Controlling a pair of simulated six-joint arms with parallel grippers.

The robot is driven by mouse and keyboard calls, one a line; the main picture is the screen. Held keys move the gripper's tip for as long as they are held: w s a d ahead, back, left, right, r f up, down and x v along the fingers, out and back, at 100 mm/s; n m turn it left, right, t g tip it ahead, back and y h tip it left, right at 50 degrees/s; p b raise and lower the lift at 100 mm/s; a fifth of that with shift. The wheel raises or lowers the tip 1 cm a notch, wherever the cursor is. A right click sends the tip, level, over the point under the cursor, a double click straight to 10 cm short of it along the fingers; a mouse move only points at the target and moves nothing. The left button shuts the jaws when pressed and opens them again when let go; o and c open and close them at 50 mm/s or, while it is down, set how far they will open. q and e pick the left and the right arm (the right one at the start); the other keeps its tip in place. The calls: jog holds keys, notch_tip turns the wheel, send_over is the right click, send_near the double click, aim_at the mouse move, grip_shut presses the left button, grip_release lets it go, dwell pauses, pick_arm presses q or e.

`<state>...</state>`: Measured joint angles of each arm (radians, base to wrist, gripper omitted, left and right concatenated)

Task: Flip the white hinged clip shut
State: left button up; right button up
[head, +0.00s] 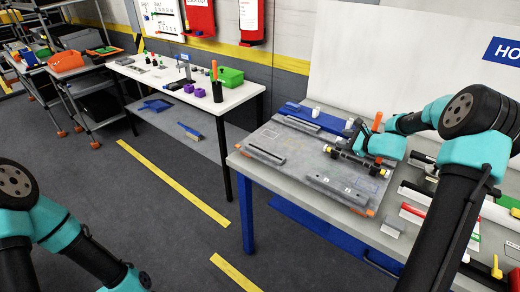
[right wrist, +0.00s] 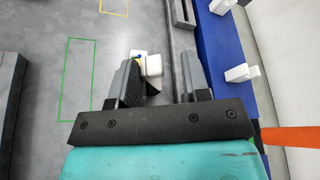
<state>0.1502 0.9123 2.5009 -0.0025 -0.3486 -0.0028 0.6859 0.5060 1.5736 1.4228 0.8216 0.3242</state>
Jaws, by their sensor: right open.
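A small white clip (right wrist: 152,66) with a dark blue spot shows in the right wrist view. It lies on the grey plate (right wrist: 100,45), beyond my right gripper (right wrist: 160,82) and nearer its left finger, which partly hides it. I cannot tell its hinge angle or whether the finger touches it. My right gripper's fingers are apart, with nothing held between them. In the head view, the right gripper (head: 352,138) is low over the back part of the grey plate (head: 290,168), and it hides what lies under it. My left gripper is outside the picture.
More white pieces (right wrist: 241,73) stand along the blue strip (right wrist: 215,55) right of the gripper. An orange upright handle (right wrist: 290,136) is close at the right. Grey bars (head: 340,190) lie on the plate. Tools lie on the table's right side.

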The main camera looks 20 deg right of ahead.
jog(key=w+d+m+y, duration=0.1)
jog(key=d+m+g+y, duration=0.1)
jog(key=m, duration=0.1)
jog(key=w+d+m+g, duration=0.1)
jog(key=d+m, duration=0.1)
jog(key=shift+w+y, duration=0.3)
jog(key=shift+y, duration=0.1)
jog(key=r+v, duration=0.1)
jog(key=v, duration=1.6)
jog(key=w+a+f+n+g, duration=0.1)
jog(key=w+a+f+n, duration=0.1)
jog(key=w+a, duration=0.65)
jog(key=w+a+f+n, duration=0.2)
jog(key=w+a, duration=0.3)
jog(key=a, duration=0.7)
jog(key=w+a+f+n+g, duration=0.1)
jog(key=a+n, duration=0.1)
jog(key=a, duration=1)
jog(key=a+f+n+g, duration=0.1)
jog(key=a+f+n, duration=0.1)
jog(key=a, duration=1.1)
jog(key=shift+w+a, duration=0.25)
jog(key=shift+w, duration=0.1)
jog(key=shift+f, duration=0.1)
